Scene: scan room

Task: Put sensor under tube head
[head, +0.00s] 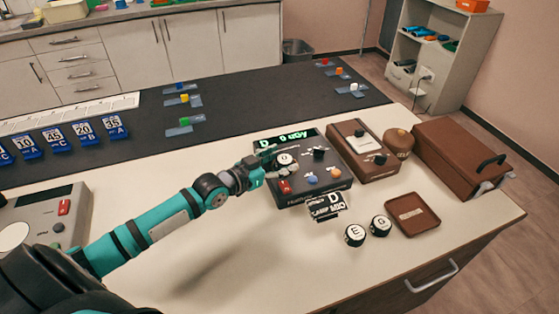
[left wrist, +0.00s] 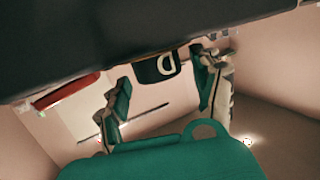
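My left gripper (head: 270,163) is at the left side of a dark control box (head: 318,183) with a lit green display reading "D" and a dose value. A round white-faced knob (head: 286,160) on the box is close to the fingertips. In the left wrist view the two fingers of my left gripper (left wrist: 161,82) stand apart. A black piece with a white D (left wrist: 158,67) shows between or beyond them; I cannot tell whether they touch it. I cannot pick out the sensor or the tube head with certainty. My right gripper is not in view.
A black "D" label block (head: 326,205), round caps E (head: 355,235) and G (head: 381,225), and a brown tray (head: 413,214) lie in front. A brown device (head: 362,150) and a brown case (head: 462,157) stand right. Blue number cards (head: 55,139) are left.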

